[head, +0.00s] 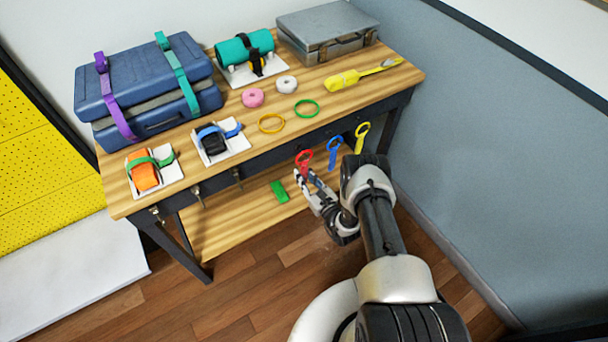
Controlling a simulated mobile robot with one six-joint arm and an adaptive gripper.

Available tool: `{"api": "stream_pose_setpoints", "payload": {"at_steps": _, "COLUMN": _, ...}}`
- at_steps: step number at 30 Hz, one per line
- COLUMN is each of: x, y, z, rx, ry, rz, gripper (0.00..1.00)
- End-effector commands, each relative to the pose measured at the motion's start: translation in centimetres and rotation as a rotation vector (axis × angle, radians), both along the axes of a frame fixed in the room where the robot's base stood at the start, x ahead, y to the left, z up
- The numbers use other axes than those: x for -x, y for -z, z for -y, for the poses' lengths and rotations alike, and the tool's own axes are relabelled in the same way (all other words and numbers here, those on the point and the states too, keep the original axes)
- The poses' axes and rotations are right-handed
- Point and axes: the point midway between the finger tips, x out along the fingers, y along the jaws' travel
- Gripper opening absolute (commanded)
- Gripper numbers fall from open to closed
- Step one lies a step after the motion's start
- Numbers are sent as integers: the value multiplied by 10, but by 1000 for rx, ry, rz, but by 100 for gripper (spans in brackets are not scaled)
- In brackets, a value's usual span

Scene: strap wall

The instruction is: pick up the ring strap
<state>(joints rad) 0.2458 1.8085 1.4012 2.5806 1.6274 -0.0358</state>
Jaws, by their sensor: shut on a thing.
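Three ring straps show at the table's front edge: a red one (303,158), a blue one (333,151) and a yellow one (361,137). Each has a ring at the top and a short tail below. My gripper (308,182) is at the lower end of the red strap, below its ring, and is shut on that strap. The gripper hides the tail's end. The blue strap is just right of it, apart from the fingers as far as I can tell.
The wooden workbench (330,118) holds a blue case (150,88), a grey case (326,28), a teal roll (243,49), tape rolls and loose rings. Empty hooks (197,194) line its front left. A green block (279,191) lies on the lower shelf. A grey wall panel (480,170) stands right.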

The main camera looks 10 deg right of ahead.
Motion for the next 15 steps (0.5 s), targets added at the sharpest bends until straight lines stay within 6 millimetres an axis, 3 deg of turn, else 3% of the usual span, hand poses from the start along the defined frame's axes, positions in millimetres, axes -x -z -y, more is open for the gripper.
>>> {"api": "stream_pose_setpoints", "payload": {"at_steps": 8, "x": -1, "y": -40, "z": 0, "rx": 0, "ry": 0, "rz": 3, "gripper": 0}}
{"api": "stream_pose_setpoints", "payload": {"at_steps": 15, "x": 56, "y": -34, "z": 20, "rx": -4, "ry": 6, "rz": -4, "gripper": 0}}
